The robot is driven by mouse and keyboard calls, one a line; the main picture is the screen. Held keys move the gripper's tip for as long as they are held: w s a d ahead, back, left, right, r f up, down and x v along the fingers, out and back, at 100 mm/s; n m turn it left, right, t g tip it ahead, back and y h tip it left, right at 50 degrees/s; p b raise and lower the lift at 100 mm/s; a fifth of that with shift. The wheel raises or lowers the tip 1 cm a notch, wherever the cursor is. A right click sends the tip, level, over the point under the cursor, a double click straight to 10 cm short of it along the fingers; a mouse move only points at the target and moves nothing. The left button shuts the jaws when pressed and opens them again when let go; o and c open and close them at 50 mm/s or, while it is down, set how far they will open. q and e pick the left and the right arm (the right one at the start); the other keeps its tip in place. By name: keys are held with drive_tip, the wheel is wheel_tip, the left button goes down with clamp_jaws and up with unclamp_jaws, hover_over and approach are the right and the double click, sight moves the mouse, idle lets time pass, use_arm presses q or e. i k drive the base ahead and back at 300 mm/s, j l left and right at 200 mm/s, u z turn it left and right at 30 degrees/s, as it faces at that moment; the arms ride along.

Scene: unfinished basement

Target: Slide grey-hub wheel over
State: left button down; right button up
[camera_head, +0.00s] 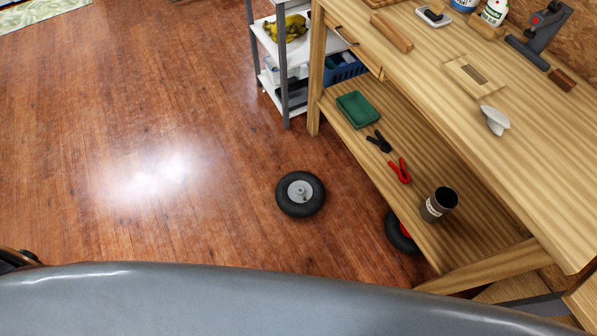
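The grey-hub wheel (300,194) lies flat on the wooden floor, a black tyre around a light grey hub. It is just left of the workbench's lower shelf, with bare floor around it. A second wheel (401,232), with a red hub, is partly hidden under the edge of the lower shelf. Neither of my grippers shows in the head view. A dark piece at the far left edge cannot be made out clearly.
The wooden workbench (452,73) fills the right side. A white shelf unit (265,83) stands behind. The floor to the left is clear.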

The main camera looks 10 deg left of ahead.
sight(300, 195)
drive_tip(key=u, duration=0.2)
drive_tip(key=i+j, duration=0.35)
drive_tip(key=j, duration=0.2)
drive_tip(key=i+j+z, duration=0.15)
drive_tip(key=j+z, duration=0.15)
drive_tip(key=i+j+z, duration=0.15)
drive_tip(key=j+z, duration=0.15)
drive_tip(key=j, duration=0.15)
drive_tip(key=i+j+z, duration=0.1)
drive_tip(key=j+z, duration=0.2)
drive_tip(key=z, duration=0.45)
